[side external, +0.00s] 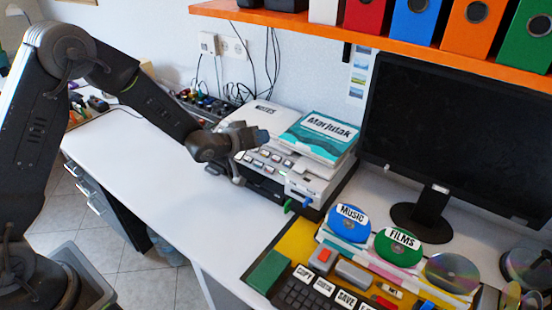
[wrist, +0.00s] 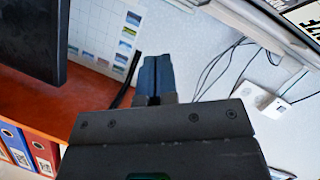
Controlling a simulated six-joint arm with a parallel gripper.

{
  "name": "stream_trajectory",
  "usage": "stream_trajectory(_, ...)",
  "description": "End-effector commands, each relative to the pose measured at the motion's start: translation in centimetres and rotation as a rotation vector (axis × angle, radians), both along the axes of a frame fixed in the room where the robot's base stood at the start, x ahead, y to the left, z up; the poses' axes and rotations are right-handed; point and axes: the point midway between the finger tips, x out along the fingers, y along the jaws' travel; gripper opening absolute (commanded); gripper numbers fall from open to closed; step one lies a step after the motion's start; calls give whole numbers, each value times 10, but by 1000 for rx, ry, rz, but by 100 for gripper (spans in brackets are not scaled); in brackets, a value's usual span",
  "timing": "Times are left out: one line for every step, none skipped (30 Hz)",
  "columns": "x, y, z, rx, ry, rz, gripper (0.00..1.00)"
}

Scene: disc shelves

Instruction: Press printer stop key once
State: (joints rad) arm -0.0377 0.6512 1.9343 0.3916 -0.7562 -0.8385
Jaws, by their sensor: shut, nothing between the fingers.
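The pale printer (side external: 318,184) stands against the wall at the back of the desk. Several small keys (side external: 276,158) sit on its front panel; their labels are too small to read, so I cannot tell which is the stop key. My gripper (side external: 263,136) is shut and empty, with its blue fingertips over the printer's left part, seemingly above the key panel. In this view my wrist hides part of the panel. In the wrist view my shut gripper (wrist: 154,75) points toward the wall, and no keys show there.
A teal book (side external: 318,137) lies on the printer's right side. A dark monitor (side external: 455,135) stands to the right. An orange shelf (side external: 400,45) with binders (side external: 415,22) hangs above. Cables (side external: 270,60) run down the wall. The white desk (side external: 150,175) is clear on the left.

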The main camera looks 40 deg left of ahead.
Motion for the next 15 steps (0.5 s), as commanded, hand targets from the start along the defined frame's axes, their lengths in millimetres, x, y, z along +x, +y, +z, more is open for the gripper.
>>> stream_trajectory(2,0,-5,-1,2,0,0)
stream_trajectory(4,0,-8,-1,2,0,0)
stream_trajectory(6,0,-13,0,3,1,0)
stream_trajectory(8,0,-17,-1,4,0,0)
stream_trajectory(10,0,-20,-1,4,0,0)
stream_trajectory(13,0,-26,-1,4,1,0)
stream_trajectory(15,0,-29,0,3,1,0)
stream_trajectory(17,0,-33,0,3,1,0)
stream_trajectory(20,0,-38,0,3,1,0)
stream_trajectory(22,0,-41,0,3,1,0)
stream_trajectory(24,0,-45,0,1,0,0)
stream_trajectory(26,0,-50,1,3,0,0)
stream_trajectory(28,0,-52,0,2,0,0)
stream_trajectory(30,0,-55,0,1,0,0)
stream_trajectory(31,0,-59,1,3,0,0)
